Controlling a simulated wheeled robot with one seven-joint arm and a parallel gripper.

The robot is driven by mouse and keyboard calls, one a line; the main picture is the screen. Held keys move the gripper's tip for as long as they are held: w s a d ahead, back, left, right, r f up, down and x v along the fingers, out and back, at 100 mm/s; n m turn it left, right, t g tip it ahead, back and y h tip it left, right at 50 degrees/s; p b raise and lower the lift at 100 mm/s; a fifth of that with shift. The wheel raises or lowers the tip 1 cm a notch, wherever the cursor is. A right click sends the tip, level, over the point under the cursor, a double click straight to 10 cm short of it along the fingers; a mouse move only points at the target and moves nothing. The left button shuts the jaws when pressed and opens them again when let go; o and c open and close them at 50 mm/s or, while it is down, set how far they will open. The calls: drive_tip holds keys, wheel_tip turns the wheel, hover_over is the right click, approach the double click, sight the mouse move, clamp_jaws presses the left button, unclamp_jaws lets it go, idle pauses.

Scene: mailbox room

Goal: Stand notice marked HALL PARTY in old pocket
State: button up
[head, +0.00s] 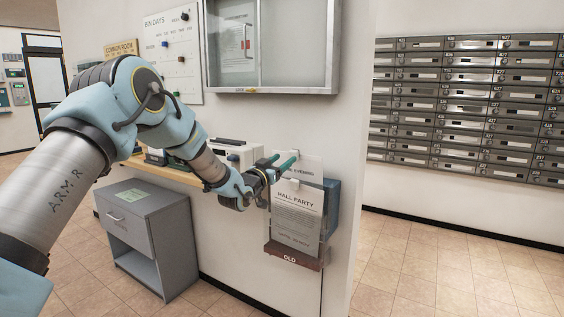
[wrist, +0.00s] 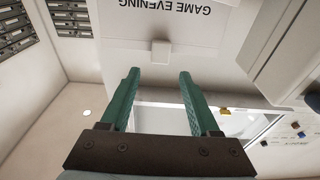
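The HALL PARTY notice (head: 297,212) stands upright, its lower edge down at the red-brown OLD pocket (head: 289,257) on the wall. Whether it is fully seated behind the pocket's front is hard to tell. My gripper (head: 284,163) is just above the notice's top edge. In the wrist view its two green fingers (wrist: 160,80) are spread apart with nothing held between them. A small white tab (wrist: 160,52) lies just beyond the fingertips, apart from them. The GAME EVENING notice (wrist: 160,18) shows upside down beyond it.
A blue holder (head: 333,206) is behind the pocket, to its right. A wooden shelf (head: 180,176) with several items runs left of the pocket, above a grey cabinet (head: 148,235). A glass case (head: 272,45) hangs above. Mailboxes (head: 465,100) fill the right wall; the floor there is clear.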

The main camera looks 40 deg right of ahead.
drive_tip(key=shift+o, duration=0.5)
drive_tip(key=shift+a, duration=0.1)
drive_tip(key=b+v, duration=0.2)
drive_tip(key=v, duration=0.8)
drive_tip(key=shift+a+b, duration=0.35)
